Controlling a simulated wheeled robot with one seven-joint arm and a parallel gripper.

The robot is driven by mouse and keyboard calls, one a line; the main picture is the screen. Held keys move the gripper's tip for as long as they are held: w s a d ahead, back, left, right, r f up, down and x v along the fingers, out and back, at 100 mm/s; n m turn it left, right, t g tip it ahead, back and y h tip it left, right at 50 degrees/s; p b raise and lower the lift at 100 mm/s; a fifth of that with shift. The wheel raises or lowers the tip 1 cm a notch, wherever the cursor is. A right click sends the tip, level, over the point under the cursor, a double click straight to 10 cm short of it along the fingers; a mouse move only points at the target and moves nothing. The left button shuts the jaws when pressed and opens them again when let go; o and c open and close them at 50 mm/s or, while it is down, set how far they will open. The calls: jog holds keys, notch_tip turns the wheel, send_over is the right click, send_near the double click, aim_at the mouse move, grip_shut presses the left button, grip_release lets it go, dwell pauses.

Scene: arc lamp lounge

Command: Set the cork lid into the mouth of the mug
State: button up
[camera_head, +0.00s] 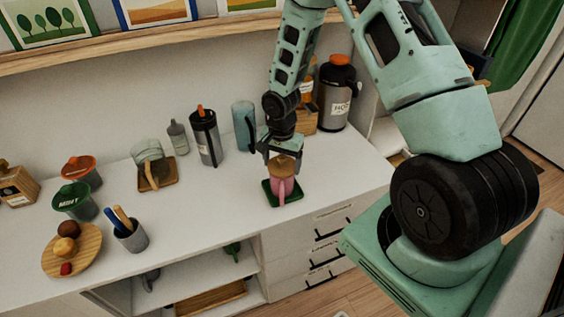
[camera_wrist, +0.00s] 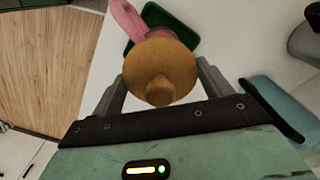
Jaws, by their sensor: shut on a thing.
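The pink mug (camera_head: 284,187) stands upright on a small dark green mat (camera_head: 267,194) on the white counter. In the wrist view only its pink handle (camera_wrist: 128,20) and a little of its side show past the lid. The round tan cork lid (camera_wrist: 160,72), with a knob on top, is between the two fingers of my gripper (camera_wrist: 161,85), which is shut on it. In the head view the lid (camera_head: 284,162) is right at the top of the mug. I cannot tell whether it sits in the mouth or just above it, as the lid hides the mouth.
Behind stand a blue tumbler (camera_head: 243,126), a grey flask (camera_head: 206,138) and a dark HOT dispenser (camera_head: 337,95). To the left are a glass teapot (camera_head: 148,151), a cup of utensils (camera_head: 130,236) and a round wooden board (camera_head: 88,262). The counter just left of the mat is clear.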

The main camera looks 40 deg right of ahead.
jog(key=shift+f+b, duration=0.35)
jog(key=shift+f, duration=0.05)
dwell(0.6)
jog(key=o, duration=1)
jog(key=shift+c, duration=0.2)
notch_tip(320, 180, up, 17)
jog(key=b, duration=0.2)
jog(key=shift+r, duration=0.2)
